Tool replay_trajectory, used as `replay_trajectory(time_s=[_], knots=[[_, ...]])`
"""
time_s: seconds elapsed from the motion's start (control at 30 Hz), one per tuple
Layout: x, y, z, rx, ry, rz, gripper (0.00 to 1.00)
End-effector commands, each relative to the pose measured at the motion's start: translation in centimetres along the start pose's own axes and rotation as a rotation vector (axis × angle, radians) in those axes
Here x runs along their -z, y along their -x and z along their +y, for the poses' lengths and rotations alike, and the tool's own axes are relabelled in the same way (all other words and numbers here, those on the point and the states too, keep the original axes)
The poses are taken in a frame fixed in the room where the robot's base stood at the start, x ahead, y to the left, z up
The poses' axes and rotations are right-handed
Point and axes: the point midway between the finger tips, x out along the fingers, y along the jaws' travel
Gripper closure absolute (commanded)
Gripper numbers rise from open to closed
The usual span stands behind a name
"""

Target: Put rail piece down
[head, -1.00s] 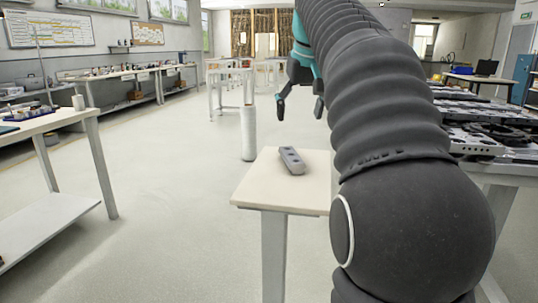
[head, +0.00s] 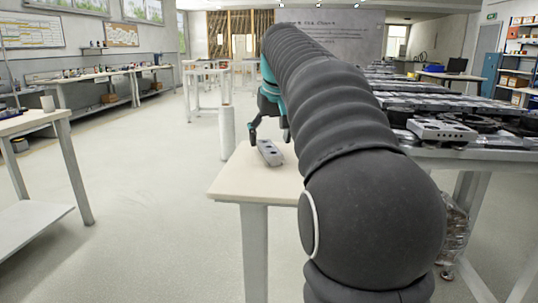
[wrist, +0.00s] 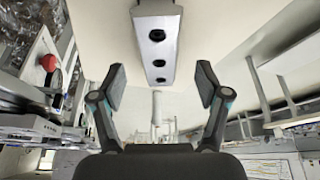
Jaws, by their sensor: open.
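The rail piece (head: 270,152) is a grey bar with dark round holes, lying on a small pale table (head: 235,180) in the head view. In the wrist view the rail piece (wrist: 157,45) lies ahead of the fingers, near the middle, with its near end close to the gap between them. My gripper (head: 269,138) is just above and around the rail piece in the head view, partly hidden by my arm. In the wrist view my gripper (wrist: 160,88) has its two fingers wide apart with nothing between the pads.
A long bench (head: 470,155) on the right carries several metal rail parts, one light piece (head: 442,130) near its edge. A white cylinder (head: 227,133) stands behind the small table. A workbench (head: 40,122) stands at left. The floor between is free.

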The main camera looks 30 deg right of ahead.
Motion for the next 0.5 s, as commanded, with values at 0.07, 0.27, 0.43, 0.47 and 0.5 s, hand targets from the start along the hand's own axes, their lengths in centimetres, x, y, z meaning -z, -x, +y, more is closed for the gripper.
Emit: replay_trajectory(time_s=[0.07, 0.27, 0.43, 0.47, 0.5], knots=[[-0.2, -1.5, 0.1, 0.000, 0.000, -0.002, 0.25], [-0.1, -3.2, 0.1, 0.000, 0.000, -0.001, 0.25], [-0.1, -3.2, 0.1, 0.000, 0.000, 0.000, 0.25], [-0.1, -3.2, 0.1, 0.000, 0.000, 0.000, 0.28], [-0.1, -3.2, 0.1, 0.000, 0.000, 0.000, 0.38]])
